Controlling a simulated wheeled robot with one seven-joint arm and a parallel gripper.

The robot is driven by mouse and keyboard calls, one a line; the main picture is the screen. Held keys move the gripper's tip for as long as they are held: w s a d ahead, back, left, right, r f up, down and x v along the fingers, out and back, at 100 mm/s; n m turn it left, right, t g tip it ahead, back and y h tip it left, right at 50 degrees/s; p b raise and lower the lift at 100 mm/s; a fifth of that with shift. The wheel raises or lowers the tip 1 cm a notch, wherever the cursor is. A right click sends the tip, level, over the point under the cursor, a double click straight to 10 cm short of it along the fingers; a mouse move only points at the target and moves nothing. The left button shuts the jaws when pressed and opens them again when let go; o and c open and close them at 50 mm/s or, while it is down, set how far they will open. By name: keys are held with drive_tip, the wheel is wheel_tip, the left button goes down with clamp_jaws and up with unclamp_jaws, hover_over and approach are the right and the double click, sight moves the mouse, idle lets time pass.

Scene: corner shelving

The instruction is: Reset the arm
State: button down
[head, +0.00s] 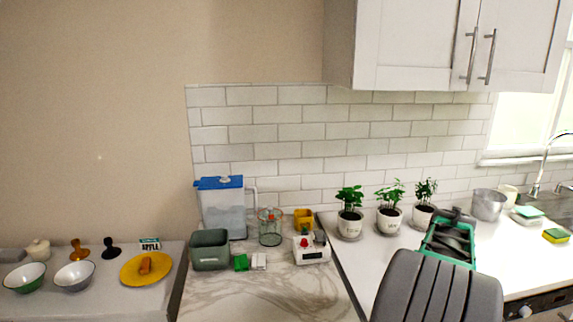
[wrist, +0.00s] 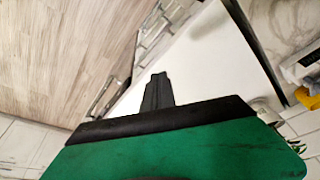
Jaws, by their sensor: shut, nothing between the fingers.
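My arm reaches in from the bottom right of the head view, over the white counter (head: 495,257). Its grey and green links cover part of that counter, and I cannot make out the fingertips there. In the wrist view my gripper (wrist: 158,82) shows as dark fingers closed together beyond the green and black housing. Nothing is held between them. The wrist view is tilted, with the white counter surface behind the fingers.
Three potted plants (head: 389,219) stand along the wall close to my arm. A blue-lidded pitcher (head: 223,210), a dark green bin (head: 209,249) and a glass jar (head: 270,228) stand left on the marble counter. Cabinets (head: 440,45) hang above. Bowls (head: 74,276) stand far left.

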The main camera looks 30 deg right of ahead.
drive_tip(key=w+a+f+n+g+y, duration=0.1)
drive_tip(key=a+f+n, duration=0.25)
drive_tip(key=a, duration=1.45)
drive_tip(key=w+a+f+n+y, duration=0.15)
drive_tip(key=a+n, duration=0.25)
drive_tip(key=a, duration=1.5)
drive_tip(key=w+a+r+n+t, duration=0.1)
drive_tip(key=a+r+n, duration=0.1)
drive_tip(key=a, duration=0.4)
drive_tip(key=w+a+r+n+t, duration=0.1)
drive_tip(key=a+r+n, duration=0.2)
drive_tip(key=a, duration=0.2)
drive_tip(key=shift+w+a+t, duration=0.3)
drive_tip(key=shift+w+a, duration=0.05)
drive_tip(key=shift+w, duration=0.05)
drive_tip(key=shift+y, duration=0.25)
